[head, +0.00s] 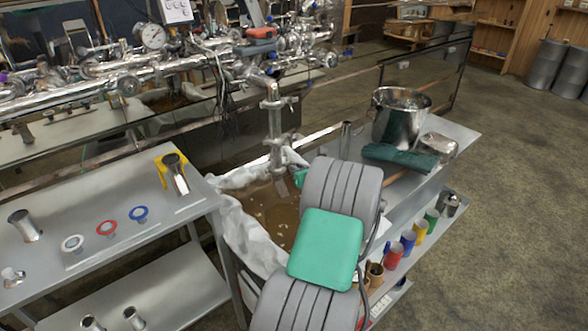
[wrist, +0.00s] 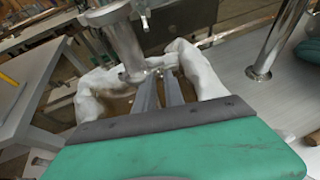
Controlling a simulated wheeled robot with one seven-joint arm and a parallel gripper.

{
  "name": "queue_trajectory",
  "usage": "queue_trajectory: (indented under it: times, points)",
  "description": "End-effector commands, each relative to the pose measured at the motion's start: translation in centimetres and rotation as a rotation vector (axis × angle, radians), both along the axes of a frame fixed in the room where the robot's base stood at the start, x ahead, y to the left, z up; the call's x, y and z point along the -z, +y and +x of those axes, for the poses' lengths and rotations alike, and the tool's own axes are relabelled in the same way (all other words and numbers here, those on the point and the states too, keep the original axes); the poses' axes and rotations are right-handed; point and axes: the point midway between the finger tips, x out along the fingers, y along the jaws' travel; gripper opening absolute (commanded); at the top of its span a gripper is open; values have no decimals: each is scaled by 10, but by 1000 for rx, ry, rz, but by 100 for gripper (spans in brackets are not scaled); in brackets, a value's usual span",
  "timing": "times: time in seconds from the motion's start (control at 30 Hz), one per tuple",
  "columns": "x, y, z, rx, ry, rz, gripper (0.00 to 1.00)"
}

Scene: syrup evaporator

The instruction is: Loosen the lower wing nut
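A vertical steel pipe (head: 275,125) hangs from the pipework, with an upper clamp (head: 279,102) and a lower clamp (head: 279,140). The lower wing nut is too small to make out clearly in the head view. In the wrist view the pipe (wrist: 124,45) comes down just left of my gripper (wrist: 160,73). A small shiny metal piece (wrist: 152,70) shows by the fingertips; it may be the wing nut. The two fingers are close together with a narrow dark gap. I cannot tell whether they touch the piece. My arm hides much of the gripper in the head view.
A cloth-lined bin (head: 249,226) with brownish contents stands under the pipe. A left steel table (head: 180,222) holds coloured rings and a short pipe. A right bench (head: 452,130) holds a steel pot (head: 397,118), a green cloth (head: 400,158) and an upright tube (head: 346,140).

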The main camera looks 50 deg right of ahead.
Motion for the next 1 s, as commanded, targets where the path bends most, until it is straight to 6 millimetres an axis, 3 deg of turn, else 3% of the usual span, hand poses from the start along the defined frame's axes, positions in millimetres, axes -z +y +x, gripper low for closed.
queue_trajectory:
  times: [0.1,0.23,0.47,0.63,1.0]
  points:
    - [8,-7,16,-3,1,-1,14]
    - [10,-12,23,1,1,-2,14]
    - [10,-13,24,1,2,-3,13]
    - [10,-12,24,1,2,-3,0]
    - [11,-12,24,0,2,-2,0]
